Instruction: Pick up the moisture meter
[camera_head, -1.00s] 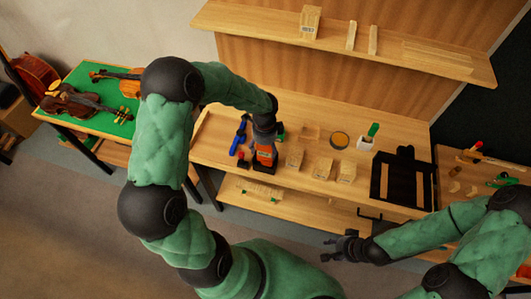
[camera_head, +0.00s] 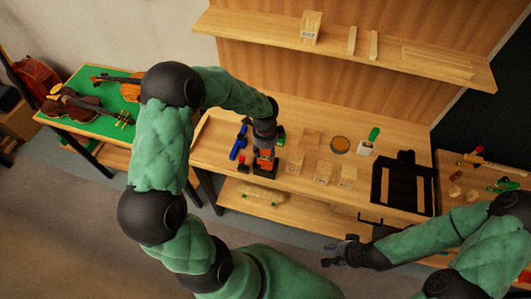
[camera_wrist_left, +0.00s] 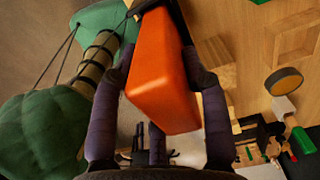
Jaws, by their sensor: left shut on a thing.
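The moisture meter appears to be the orange block with dark ends (camera_head: 265,157), at the bench's left part in the head view. My left gripper (camera_head: 265,145) comes down on it from above and is shut on it. In the left wrist view the orange body (camera_wrist_left: 162,75) sits between the fingers of the left gripper (camera_wrist_left: 158,62). I cannot tell whether its dark lower end touches the bench. My right gripper (camera_head: 332,252) is empty, with fingers apart, in front of the bench at the lower right.
A blue tool (camera_head: 239,142) and a small red-topped item (camera_head: 243,164) lie close left of the meter. Wooden blocks (camera_head: 322,173), a round amber tin (camera_head: 340,144) and a black tray (camera_head: 429,192) stand to the right. A shelf (camera_head: 400,65) hangs behind.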

